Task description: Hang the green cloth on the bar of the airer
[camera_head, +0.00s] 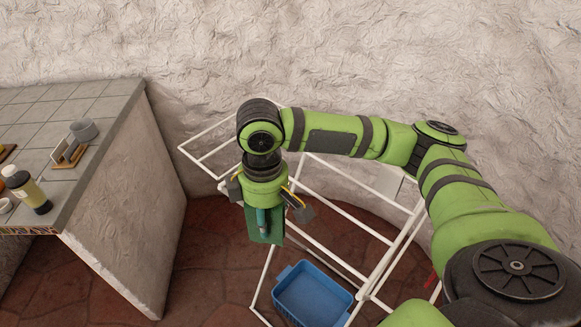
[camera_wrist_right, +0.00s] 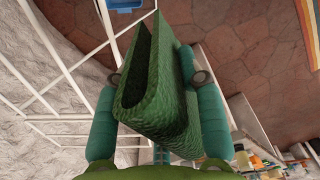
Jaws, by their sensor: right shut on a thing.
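The green cloth (camera_head: 265,229) hangs below my right gripper (camera_head: 262,212) in the head view. In the right wrist view the cloth (camera_wrist_right: 160,95) is folded, between the two teal fingers of the gripper (camera_wrist_right: 160,112), which is shut on it. The white airer (camera_head: 347,257) stands on the floor by the wall. The gripper and cloth are in front of its left part in the head view; I cannot tell whether the cloth touches a bar. White bars of the airer (camera_wrist_right: 62,68) also show left of the cloth in the wrist view. My left gripper is not in view.
A blue basket (camera_head: 312,295) sits low within the airer's frame. A tiled counter (camera_head: 108,88) at the left holds a bottle (camera_head: 30,192), a grey cup (camera_head: 84,130) and a small rack (camera_head: 68,153). Bare floor lies between counter and airer.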

